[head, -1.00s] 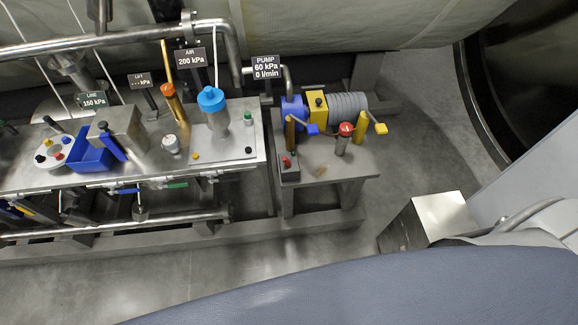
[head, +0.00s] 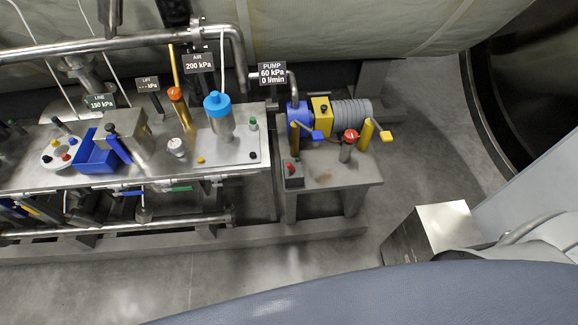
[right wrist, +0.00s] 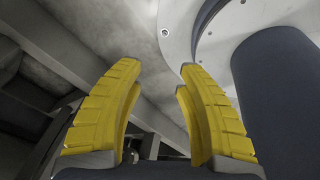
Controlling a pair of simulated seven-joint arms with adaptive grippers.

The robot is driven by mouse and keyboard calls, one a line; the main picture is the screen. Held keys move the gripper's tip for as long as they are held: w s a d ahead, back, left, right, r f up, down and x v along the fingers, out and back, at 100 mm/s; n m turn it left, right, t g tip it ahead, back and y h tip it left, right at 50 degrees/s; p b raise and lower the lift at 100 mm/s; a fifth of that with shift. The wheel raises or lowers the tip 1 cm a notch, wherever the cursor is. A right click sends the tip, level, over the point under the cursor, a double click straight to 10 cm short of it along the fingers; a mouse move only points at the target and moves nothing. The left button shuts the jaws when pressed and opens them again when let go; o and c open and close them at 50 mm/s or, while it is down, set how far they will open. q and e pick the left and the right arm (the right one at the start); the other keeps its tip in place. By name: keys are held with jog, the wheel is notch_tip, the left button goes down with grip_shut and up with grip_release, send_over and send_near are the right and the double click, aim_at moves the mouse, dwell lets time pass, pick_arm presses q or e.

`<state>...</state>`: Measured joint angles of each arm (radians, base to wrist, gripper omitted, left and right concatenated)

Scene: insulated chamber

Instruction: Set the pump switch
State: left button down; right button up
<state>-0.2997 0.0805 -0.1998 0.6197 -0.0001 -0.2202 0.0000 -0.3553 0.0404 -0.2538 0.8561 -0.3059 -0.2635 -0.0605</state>
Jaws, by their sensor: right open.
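The pump (head: 342,110), with a blue end, a yellow middle and a ribbed grey motor, sits on a small metal bench (head: 330,175) in the head view. Its sign (head: 272,74) reads 60 kPa and 0 l/min. A small grey box with a red switch (head: 291,168) stands at the bench's front left corner; its setting is too small to tell. My right gripper (right wrist: 158,68), with yellow ribbed fingers, is open and empty in the right wrist view, away from the pump. Neither gripper shows in the head view.
Blue-handled (head: 316,134) and yellow-handled (head: 384,136) valves and a red-topped post (head: 349,144) stand on the pump bench. A longer bench (head: 240,172) with a blue tray (head: 96,158) is at left. A metal box (head: 428,233) stands at right. Floor shows in front.

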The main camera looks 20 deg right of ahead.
jog(key=w+a+r+n+t, duration=0.35)
jog(key=w+r+n, duration=0.4)
jog(key=w, duration=0.35)
jog(key=n+t+h, duration=0.3)
jog(key=n+t, duration=0.8)
jog(key=n, duration=1.3)
send_near(289, 167)
jog(key=w, duration=0.3)
jog(key=w+d, duration=0.1)
jog(key=w, duration=0.6)
jog(key=shift+w+d, duration=0.2)
jog(key=shift+d, duration=0.05)
jog(key=shift+c, duration=0.2)
grip_shut()
